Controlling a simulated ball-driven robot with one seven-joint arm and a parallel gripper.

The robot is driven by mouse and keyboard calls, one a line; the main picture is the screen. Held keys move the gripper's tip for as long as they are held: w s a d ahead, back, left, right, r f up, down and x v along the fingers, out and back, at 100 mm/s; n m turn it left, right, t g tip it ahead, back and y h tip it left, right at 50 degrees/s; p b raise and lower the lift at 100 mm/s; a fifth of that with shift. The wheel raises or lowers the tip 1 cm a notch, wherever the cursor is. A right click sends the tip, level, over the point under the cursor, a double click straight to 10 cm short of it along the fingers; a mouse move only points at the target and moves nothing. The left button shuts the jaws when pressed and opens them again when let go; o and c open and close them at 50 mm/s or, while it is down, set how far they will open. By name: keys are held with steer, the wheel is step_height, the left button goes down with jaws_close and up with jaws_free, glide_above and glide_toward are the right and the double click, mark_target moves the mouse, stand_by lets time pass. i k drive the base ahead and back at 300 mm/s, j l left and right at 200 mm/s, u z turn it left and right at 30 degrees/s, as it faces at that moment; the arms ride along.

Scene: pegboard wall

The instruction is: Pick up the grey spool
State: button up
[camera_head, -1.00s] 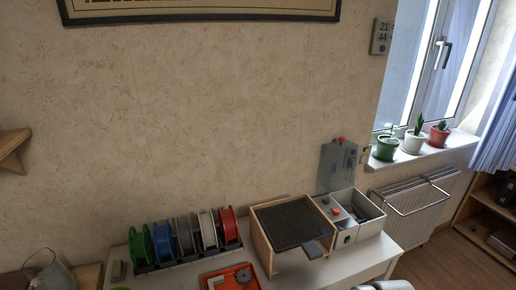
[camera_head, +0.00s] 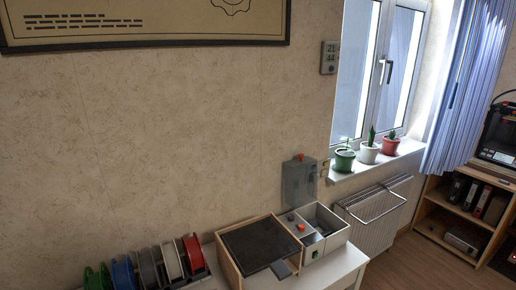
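The grey spool (camera_head: 149,266) stands upright in a dark rack (camera_head: 206,276) at the bottom left of the head view. It is in a row of spools, between the blue spool (camera_head: 123,272) and the white spool (camera_head: 172,261). A green spool (camera_head: 97,278) is at the left end and a red spool (camera_head: 193,253) at the right end. The lower parts of the spools are cut off by the frame's bottom edge. My gripper does not show.
A wooden box with a dark top (camera_head: 262,243) stands on the white table (camera_head: 345,268), right of the spools. A divided grey box (camera_head: 322,222) is beside it. Potted plants (camera_head: 368,153) line the windowsill. A shelf (camera_head: 428,210) stands at the right.

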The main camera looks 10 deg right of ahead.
mark_target(148, 271)
steer(key=u, duration=0.75)
